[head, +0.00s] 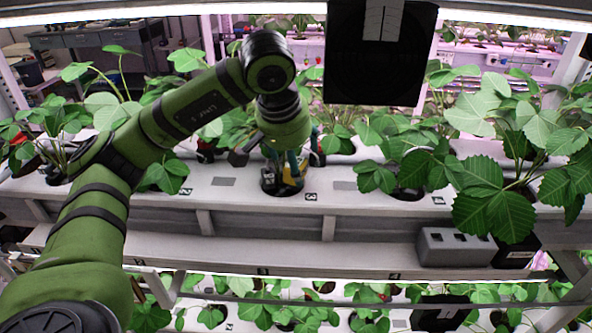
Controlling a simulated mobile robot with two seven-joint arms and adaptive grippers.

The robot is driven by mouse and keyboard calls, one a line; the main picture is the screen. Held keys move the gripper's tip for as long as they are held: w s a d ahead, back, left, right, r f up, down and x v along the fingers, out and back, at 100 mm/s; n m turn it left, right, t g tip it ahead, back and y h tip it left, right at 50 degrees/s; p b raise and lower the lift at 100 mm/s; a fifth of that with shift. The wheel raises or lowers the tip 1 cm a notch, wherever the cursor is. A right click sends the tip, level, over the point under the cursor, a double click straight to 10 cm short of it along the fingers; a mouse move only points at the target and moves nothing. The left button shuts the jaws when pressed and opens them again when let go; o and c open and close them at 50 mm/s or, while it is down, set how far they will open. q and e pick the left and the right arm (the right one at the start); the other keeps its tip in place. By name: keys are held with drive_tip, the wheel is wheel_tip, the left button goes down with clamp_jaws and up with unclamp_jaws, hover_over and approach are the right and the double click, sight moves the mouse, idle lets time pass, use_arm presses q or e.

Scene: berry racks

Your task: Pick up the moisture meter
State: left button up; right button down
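My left arm reaches in from the left, and its wrist points down over the white planting shelf. My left gripper (284,165) is at the round hole by the label 3. A small yellow and teal thing (287,180), possibly the moisture meter, shows in that hole, right at the gripper's fingers. The wrist and leaves hide much of it. I cannot tell whether the fingers are closed on it. My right gripper is not in view.
Strawberry plants (485,190) stand in holes on both sides, with leaves close to the wrist. A grey slotted box (455,247) sits on the ledge at right, beside a black box (516,251). A dark panel (370,75) hangs at top. Another planted tier lies below.

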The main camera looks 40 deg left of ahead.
use_arm(q)
drive_tip(key=x, duration=0.2)
drive_tip(key=shift+w+f, duration=0.2)
drive_tip(key=shift+f, duration=0.2)
drive_tip(key=c, duration=1.2)
drive_tip(key=shift+c, duration=1.2)
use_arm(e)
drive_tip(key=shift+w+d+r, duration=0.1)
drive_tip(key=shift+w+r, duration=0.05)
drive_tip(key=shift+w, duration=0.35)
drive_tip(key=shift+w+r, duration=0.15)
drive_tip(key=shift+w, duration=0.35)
